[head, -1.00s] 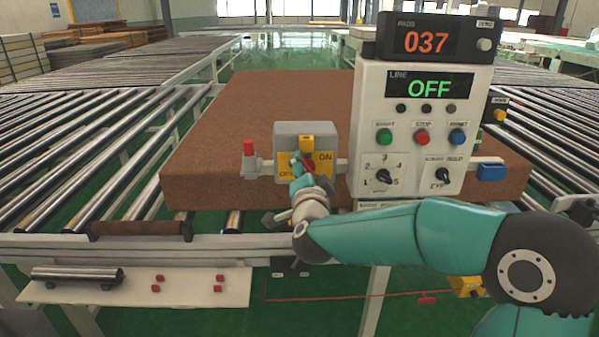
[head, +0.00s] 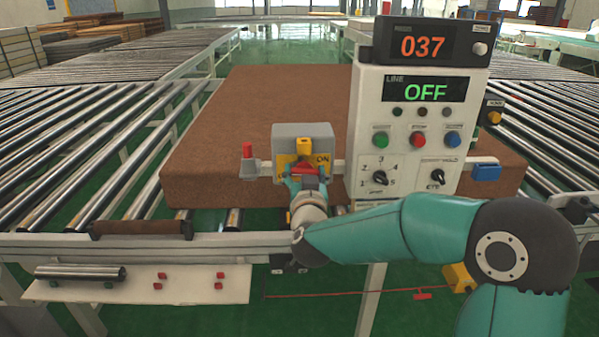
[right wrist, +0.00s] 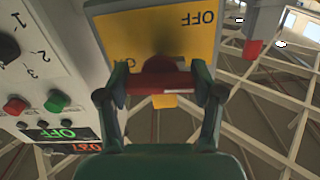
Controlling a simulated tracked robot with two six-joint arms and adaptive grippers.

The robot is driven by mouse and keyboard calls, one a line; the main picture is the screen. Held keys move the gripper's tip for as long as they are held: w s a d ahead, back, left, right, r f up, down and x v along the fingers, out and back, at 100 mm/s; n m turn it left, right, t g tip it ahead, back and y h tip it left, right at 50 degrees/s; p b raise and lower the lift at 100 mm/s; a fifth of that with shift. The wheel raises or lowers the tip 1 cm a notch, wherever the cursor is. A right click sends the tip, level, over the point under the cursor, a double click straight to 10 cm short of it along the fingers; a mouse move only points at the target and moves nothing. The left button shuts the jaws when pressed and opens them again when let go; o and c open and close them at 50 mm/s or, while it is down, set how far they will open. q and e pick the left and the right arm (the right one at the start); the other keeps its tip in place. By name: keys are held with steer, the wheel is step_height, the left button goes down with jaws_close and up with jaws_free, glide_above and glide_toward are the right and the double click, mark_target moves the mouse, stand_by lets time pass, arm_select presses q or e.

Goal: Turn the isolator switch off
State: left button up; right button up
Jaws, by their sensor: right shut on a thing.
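The isolator switch is a grey box (head: 303,134) with a yellow plate (head: 322,167) marked ON at the right; the left marking is mostly covered. Its red handle (head: 304,169) sits at the middle of the plate. My right gripper (head: 306,178) is in front of the plate, shut on the handle. In the right wrist view the red handle (right wrist: 163,83) lies crosswise between both fingers of my gripper (right wrist: 162,88), and the yellow plate (right wrist: 185,35) shows OFF upside down. My left gripper is not in view.
The control panel (head: 409,145) stands close right of the switch, its line display reading OFF. A red-topped lamp (head: 247,152) is at the left. A brown mattress (head: 222,150) lies behind on the rollers. A wooden-looking bar (head: 142,228) lies at the front left.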

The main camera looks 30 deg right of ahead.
steer(key=shift+r+n, duration=0.25)
steer(key=shift+n, duration=0.35)
steer(key=o, duration=1.2)
steer(key=shift+w+f, duration=0.1)
steer(key=shift+f, duration=0.05)
steer(key=shift+c, duration=0.2)
steer(key=shift+f, duration=0.1)
steer(key=v, duration=1.2)
